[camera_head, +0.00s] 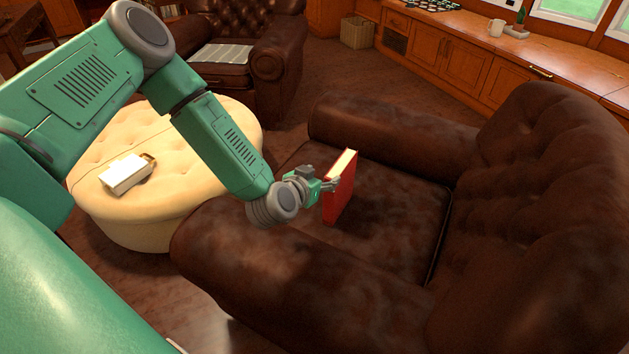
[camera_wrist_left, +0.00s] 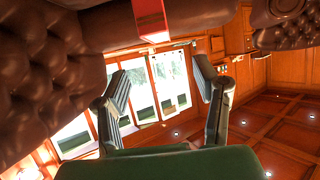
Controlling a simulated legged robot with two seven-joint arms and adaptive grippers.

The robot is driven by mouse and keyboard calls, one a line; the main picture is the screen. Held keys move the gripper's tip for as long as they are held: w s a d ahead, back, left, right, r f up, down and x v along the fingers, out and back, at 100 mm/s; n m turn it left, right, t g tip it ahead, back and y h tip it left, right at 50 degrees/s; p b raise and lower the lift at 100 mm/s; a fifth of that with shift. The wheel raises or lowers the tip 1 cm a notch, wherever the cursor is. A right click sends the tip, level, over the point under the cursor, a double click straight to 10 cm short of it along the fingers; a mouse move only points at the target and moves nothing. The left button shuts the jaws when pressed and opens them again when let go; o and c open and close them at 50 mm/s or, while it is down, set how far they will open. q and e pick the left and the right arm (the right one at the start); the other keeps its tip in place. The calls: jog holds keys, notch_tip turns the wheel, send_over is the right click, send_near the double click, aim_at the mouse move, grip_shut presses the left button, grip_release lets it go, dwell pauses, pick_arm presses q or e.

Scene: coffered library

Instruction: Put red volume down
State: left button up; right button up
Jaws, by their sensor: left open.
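The red volume (camera_head: 341,190) stands upright on the seat (camera_head: 405,215) of the brown leather armchair, its pale page edges facing up. Part of it also shows at the top of the left wrist view (camera_wrist_left: 149,18). My left gripper (camera_head: 333,185) is beside the book's near left edge in the head view. In the left wrist view the gripper (camera_wrist_left: 160,84) has its two fingers spread wide with nothing between them, and the book lies beyond the fingertips. Whether a finger touches the book I cannot tell. My right gripper is not in view.
The armchair's padded arms (camera_head: 270,265) and tufted back (camera_head: 560,190) rise around the seat. Bare seat lies right of the volume. Another leather armchair (camera_head: 283,65) stands behind.

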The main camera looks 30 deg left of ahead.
aim_at(340, 165)
pick_arm(q)
jog(key=x, duration=0.2)
jog(key=b+x, duration=0.1)
jog(key=x, duration=0.2)
jog(key=b+x, duration=0.1)
jog(key=x, duration=0.1)
jog(key=shift+w+d+r, duration=0.1)
jog(key=shift+w+d, duration=0.2)
jog(key=shift+d, duration=0.05)
jog(key=shift+w+a+f, duration=0.3)
jog(key=shift+w+a, duration=0.1)
jog(key=shift+w, duration=0.05)
jog(key=b+x, duration=0.2)
jog(key=x, duration=0.2)
jog(key=shift+w+d+f, duration=0.15)
jog(key=shift+d+f, duration=0.05)
jog(key=shift+f, duration=0.15)
jog(key=shift+w, duration=0.25)
jog(key=shift+c, duration=0.8)
jog(key=shift+a, duration=0.2)
grip_shut()
jog(key=shift+r, duration=0.1)
